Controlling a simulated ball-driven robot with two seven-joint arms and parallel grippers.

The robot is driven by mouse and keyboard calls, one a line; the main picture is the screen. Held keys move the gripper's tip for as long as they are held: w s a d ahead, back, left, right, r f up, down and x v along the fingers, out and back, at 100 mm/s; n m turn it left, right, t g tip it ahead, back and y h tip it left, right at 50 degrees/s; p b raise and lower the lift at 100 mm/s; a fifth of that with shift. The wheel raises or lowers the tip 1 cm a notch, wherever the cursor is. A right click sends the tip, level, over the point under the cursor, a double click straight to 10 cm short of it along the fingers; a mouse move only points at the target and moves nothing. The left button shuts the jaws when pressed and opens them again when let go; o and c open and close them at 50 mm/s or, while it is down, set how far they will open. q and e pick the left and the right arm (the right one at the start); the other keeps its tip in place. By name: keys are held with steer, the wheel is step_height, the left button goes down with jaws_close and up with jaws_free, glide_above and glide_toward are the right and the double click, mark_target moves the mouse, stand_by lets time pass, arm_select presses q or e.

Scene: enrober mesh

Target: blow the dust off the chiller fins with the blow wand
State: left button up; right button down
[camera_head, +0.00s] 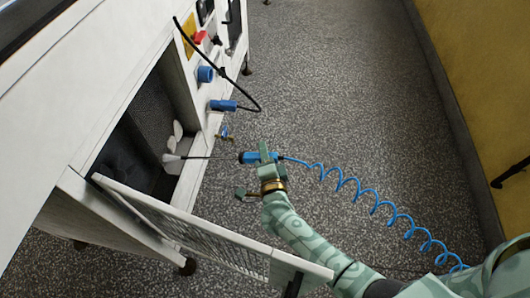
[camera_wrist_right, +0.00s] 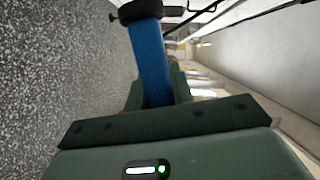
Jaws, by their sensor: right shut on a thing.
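My right gripper (camera_head: 264,157) is shut on the blue handle of the blow wand (camera_head: 248,157), in front of the white machine's open bay. The blue handle also shows between the jaws in the right wrist view (camera_wrist_right: 151,62). The wand's thin dark tube points left into the bay, its end close to pale dust clumps (camera_head: 177,129). I cannot tell whether it touches them. The dark chiller fins (camera_head: 151,112) sit inside the bay, partly in shadow. A coiled blue hose (camera_head: 385,204) runs from the wand to the lower right. My left gripper is out of view.
A slatted panel (camera_head: 190,235) stands swung out below the bay, close to my right forearm. Blue fittings (camera_head: 222,105) and a black cable loop (camera_head: 245,88) stick out of the machine above the wand. Speckled floor (camera_head: 340,90) is open to the right, up to a yellow wall (camera_head: 480,70).

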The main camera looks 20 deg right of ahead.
steer(key=w+d+b, duration=0.2)
steer(key=w+d, duration=0.4)
steer(key=w, duration=0.2)
steer(key=shift+w, duration=0.35)
stand_by(0.9)
stand_by(0.6)
steer(key=s+d, duration=0.1)
steer(key=d, duration=0.1)
steer(key=s+d+p, duration=0.1)
steer(key=d, duration=0.1)
steer(key=shift+s, duration=0.4)
stand_by(0.7)
